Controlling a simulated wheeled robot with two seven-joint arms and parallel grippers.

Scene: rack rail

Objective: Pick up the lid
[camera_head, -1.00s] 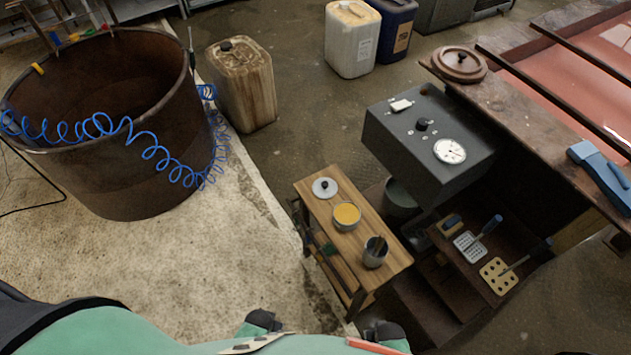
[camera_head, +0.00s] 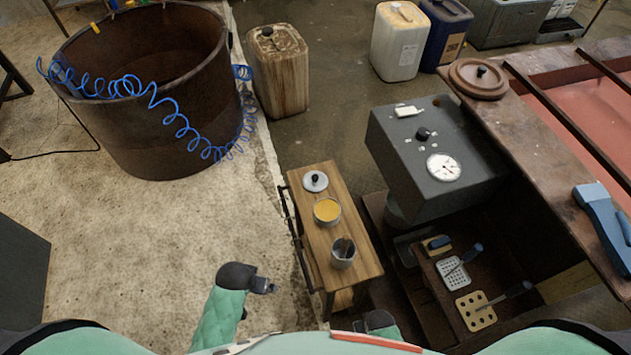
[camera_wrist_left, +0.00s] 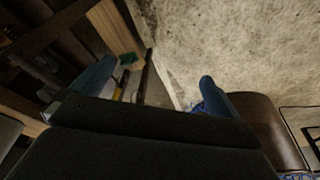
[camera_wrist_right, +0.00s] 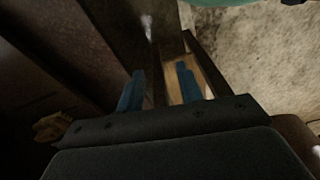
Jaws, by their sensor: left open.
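A small round grey metal lid (camera_head: 315,181) with a black knob lies at the far end of the wooden cart top (camera_head: 349,212). A larger round brown lid (camera_head: 478,80) with a dark knob sits on the rusty ledge at the upper right. My left gripper (camera_head: 272,287) is left of the cart's near end, apart from both lids. Its fingers are spread and empty in the left wrist view (camera_wrist_left: 156,78). My right gripper (camera_wrist_right: 160,74) has its fingers apart with nothing between them; in the head view only part of its dark wrist shows near the bottom.
A yellow-filled cup (camera_head: 327,211) and a grey metal cup (camera_head: 343,252) stand on the cart near the small lid. A grey box with a dial (camera_head: 430,150) stands to the right. A rusty tub (camera_head: 150,120) with a blue coiled hose is at the left. Concrete floor left of the cart is clear.

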